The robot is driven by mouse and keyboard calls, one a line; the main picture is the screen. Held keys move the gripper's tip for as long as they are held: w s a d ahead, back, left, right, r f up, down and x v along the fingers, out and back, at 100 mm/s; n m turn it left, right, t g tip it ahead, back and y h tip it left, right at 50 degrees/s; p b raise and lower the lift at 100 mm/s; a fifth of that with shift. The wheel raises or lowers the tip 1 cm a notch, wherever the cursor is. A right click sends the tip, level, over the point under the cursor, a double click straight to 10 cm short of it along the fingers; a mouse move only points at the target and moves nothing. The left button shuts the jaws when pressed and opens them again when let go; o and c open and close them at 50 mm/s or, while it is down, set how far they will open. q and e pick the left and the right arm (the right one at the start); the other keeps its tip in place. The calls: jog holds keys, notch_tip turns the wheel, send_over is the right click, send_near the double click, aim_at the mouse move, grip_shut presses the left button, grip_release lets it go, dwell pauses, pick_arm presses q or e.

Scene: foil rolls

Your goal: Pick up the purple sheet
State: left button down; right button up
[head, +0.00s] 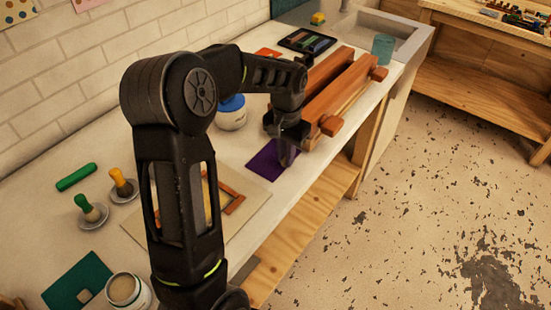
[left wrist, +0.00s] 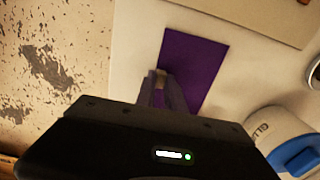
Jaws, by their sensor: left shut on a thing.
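The purple sheet (head: 264,166) is a small flat rectangle at the front part of the white counter, in the middle of the head view. It also shows in the left wrist view (left wrist: 197,60). My left gripper (head: 286,158) reaches down onto its right side and is shut on the sheet there. In the left wrist view the closed fingers (left wrist: 158,84) pinch the sheet near its edge. Part of the sheet is hidden behind the fingers and gripper body. I cannot tell whether it is lifted off the counter. My right gripper is not in view.
A wooden press or vise with long bars (head: 335,92) stands just beyond my gripper. A jar with a blue lid (head: 231,117) is behind the sheet. A grey board with a wooden frame (head: 233,192) lies left of it. The counter (head: 258,228) drops off in front.

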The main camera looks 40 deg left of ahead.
pick_arm(q)
jog(key=shift+r, duration=0.15)
